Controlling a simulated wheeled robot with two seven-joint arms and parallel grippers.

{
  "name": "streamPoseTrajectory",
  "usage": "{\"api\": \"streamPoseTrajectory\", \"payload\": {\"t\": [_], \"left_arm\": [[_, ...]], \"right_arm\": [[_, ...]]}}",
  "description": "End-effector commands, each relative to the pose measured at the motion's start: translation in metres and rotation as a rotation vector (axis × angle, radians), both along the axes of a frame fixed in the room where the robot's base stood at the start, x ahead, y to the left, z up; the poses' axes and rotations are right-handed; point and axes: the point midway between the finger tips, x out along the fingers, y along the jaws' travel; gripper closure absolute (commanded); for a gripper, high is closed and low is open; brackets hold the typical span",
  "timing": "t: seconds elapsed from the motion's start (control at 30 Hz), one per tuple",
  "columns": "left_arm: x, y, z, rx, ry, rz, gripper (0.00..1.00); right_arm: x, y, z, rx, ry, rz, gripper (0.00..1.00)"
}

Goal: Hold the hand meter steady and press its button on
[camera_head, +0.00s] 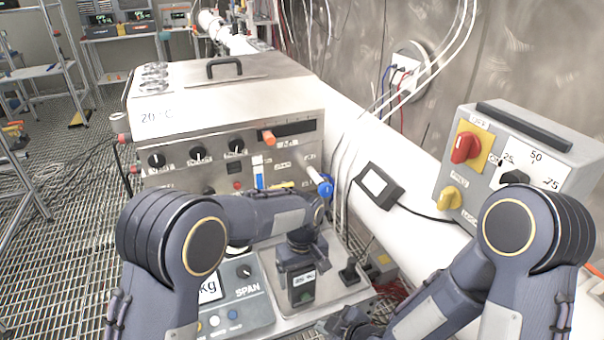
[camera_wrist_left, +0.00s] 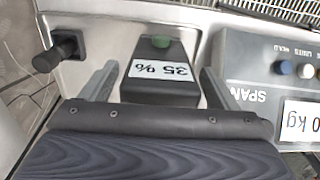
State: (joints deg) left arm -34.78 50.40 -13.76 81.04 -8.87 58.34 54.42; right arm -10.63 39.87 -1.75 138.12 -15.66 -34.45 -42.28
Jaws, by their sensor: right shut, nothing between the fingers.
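The hand meter (camera_head: 302,283) is a small dark box with a white label and a green button, standing on the steel plate. In the left wrist view the meter (camera_wrist_left: 158,88) shows a "35 %" label, with its green button (camera_wrist_left: 161,42) at the far end. My left gripper (camera_head: 300,250) is above the meter, pointing down. In the wrist view its two fingers lie on either side of the meter, with small gaps visible, so it looks open. My right gripper (camera_head: 352,325) is low, right of the meter, shut and empty; its tips are partly unclear.
A grey scale box (camera_head: 240,290) marked "SPAN" stands close left of the meter. A black knob or joystick (camera_head: 350,270) sits right of it. Behind is a steel cabinet (camera_head: 215,120) with knobs. A grey switch box (camera_head: 520,165) and a white pipe (camera_head: 420,170) are at the right.

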Motion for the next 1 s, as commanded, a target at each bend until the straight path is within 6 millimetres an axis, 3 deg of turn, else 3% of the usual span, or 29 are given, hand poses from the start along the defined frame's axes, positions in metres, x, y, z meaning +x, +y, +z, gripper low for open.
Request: {"api": "streamPoseTrajectory", "payload": {"t": [0.37,0.47,0.8,1.0], "left_arm": [[0.000,0.000,0.005,-0.001,-0.001,0.000,0.13],[0.001,0.000,0.017,-0.002,-0.003,0.000,0.13],[0.001,0.000,0.087,-0.003,-0.003,0.000,0.13],[0.000,0.000,0.113,-0.001,-0.002,-0.001,0.13]], "right_arm": [[0.000,0.000,0.000,0.000,0.000,0.000,1.00],[0.000,0.000,0.000,0.000,0.000,0.000,1.00],[0.000,0.000,0.000,0.000,0.000,0.000,1.00],[0.000,0.000,0.000,0.000,0.000,0.000,1.00]]}}
